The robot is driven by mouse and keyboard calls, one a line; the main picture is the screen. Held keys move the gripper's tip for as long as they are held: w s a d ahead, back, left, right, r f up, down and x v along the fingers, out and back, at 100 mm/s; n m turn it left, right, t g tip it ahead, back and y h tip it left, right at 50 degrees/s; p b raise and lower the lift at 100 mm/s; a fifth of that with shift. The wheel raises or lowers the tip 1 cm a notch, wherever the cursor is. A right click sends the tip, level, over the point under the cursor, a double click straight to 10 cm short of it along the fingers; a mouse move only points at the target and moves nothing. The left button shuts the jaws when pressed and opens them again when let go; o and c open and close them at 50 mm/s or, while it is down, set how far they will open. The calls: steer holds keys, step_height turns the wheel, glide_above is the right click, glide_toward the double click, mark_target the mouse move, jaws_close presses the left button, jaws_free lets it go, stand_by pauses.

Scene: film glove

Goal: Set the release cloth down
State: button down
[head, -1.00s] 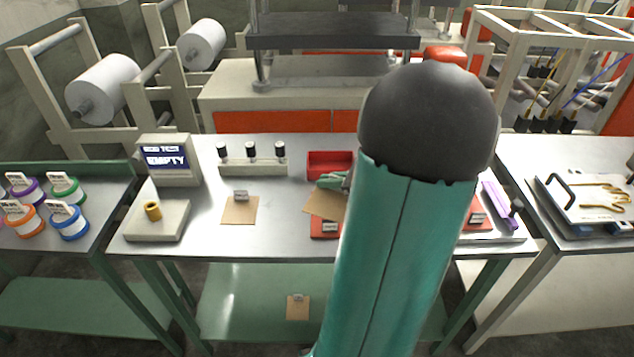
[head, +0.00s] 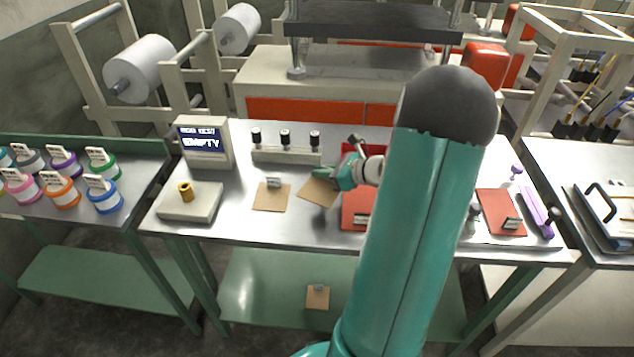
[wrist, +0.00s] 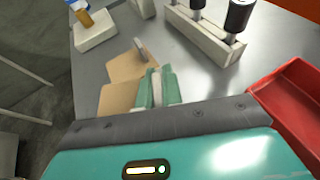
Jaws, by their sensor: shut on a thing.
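The release cloth (head: 317,192) appears as a thin tan square sheet held at one edge by my gripper (head: 340,177). It looks tilted. Whether it touches the bench is unclear. In the wrist view, the green fingers of my gripper (wrist: 157,88) are shut, with the tan cloth (wrist: 116,99) sticking out to their left. Another tan square (head: 270,199) with a small grey tag lies on the bench just left of the held cloth; it also shows in the wrist view (wrist: 123,67), beyond the fingers.
A red mat (head: 353,209) lies right of the cloth. A white block with black-topped posts (head: 286,157) stands behind. A red tray (wrist: 290,100) is at right in the wrist view. Bare metal bench lies in front of the tan square.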

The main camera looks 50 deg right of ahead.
mark_target(316, 182)
steer(key=shift+w+f, duration=1)
steer(key=shift+f, duration=0.2)
steer(key=shift+w+f, duration=0.2)
steer(key=shift+f, duration=1.5)
steer(key=c, duration=1.6)
jaws_free()
steer(key=shift+f, duration=0.15)
steer(key=shift+o, duration=0.2)
